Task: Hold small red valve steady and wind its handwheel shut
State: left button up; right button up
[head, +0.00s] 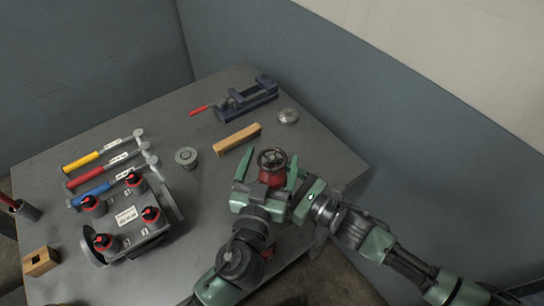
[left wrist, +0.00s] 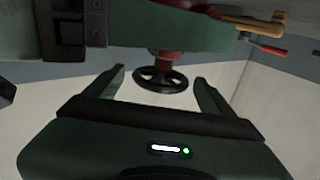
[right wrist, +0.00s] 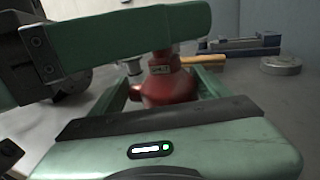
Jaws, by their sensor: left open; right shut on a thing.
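The small red valve (head: 272,178) stands near the right side of the grey table, with a dark round handwheel (head: 272,160) on its top. In the left wrist view the handwheel (left wrist: 160,80) lies at the tips of my left gripper (left wrist: 160,82), whose fingers are apart on either side and not visibly touching it. In the head view my left gripper (head: 267,170) covers part of the valve. My right gripper (right wrist: 165,88) is shut on the red valve body (right wrist: 172,90), lower than the left gripper. Its fingertips are mostly hidden in the head view.
A blue vise (head: 248,98) with a red handle and a wooden block (head: 237,138) lie beyond. Round metal parts (head: 186,157) (head: 288,116) stand nearby. Several hammers (head: 105,170) and a grey holder with red-ringed black items (head: 135,245) fill the left. The table's right edge is close.

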pick_arm(q)
jog(key=shift+w+d, duration=0.15)
jog(key=shift+w, duration=0.35)
jog(key=c, duration=1.4)
jog(key=shift+o, duration=0.2)
jog(key=shift+m+g+h, duration=0.4)
jog(key=shift+m+h, duration=0.5)
jog(key=shift+h, duration=0.4)
jog(key=shift+m+g+h, duration=1.2)
jog(key=shift+m+h, duration=0.3)
jog(key=shift+h, duration=0.5)
jog(key=o, duration=1.4)
jog(key=shift+c, duration=0.2)
